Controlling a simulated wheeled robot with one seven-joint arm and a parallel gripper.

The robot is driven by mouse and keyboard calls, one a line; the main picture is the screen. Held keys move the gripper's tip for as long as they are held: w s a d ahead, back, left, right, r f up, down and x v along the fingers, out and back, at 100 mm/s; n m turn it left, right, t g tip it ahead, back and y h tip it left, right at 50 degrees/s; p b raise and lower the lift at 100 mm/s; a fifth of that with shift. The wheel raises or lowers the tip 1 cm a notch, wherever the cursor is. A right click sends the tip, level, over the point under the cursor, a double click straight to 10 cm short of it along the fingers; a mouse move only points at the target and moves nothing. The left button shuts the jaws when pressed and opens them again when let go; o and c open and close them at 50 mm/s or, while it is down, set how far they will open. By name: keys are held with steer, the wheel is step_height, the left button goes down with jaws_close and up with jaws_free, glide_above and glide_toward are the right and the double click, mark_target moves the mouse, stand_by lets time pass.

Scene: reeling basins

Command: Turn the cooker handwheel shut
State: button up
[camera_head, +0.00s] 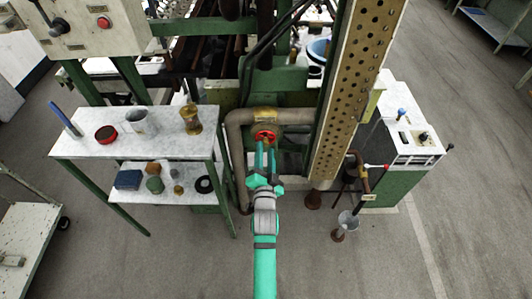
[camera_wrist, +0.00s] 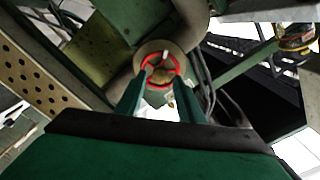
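The red handwheel (camera_head: 265,135) sits on a brass-coloured valve in a bent, wrapped pipe at the middle of the machine. In the wrist view the handwheel (camera_wrist: 158,62) shows as a red ring facing the camera, with a pale mark on its upper rim and a brass centre. My gripper (camera_head: 266,147) reaches up to the wheel from the front. In the wrist view my gripper (camera_wrist: 162,80) has its two green fingers apart, with their tips overlapping the wheel's lower left and right sides. I cannot tell whether they touch the rim.
A side table (camera_head: 88,146) with a cup, jars and a lower shelf stands left of the arm. A perforated beam (camera_head: 352,88) rises close on the right.

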steer(key=n, duration=0.5)
steer(key=shift+n, duration=0.3)
steer(key=n, duration=0.3)
steer(key=shift+n, duration=0.3)
steer(key=shift+w, duration=0.15)
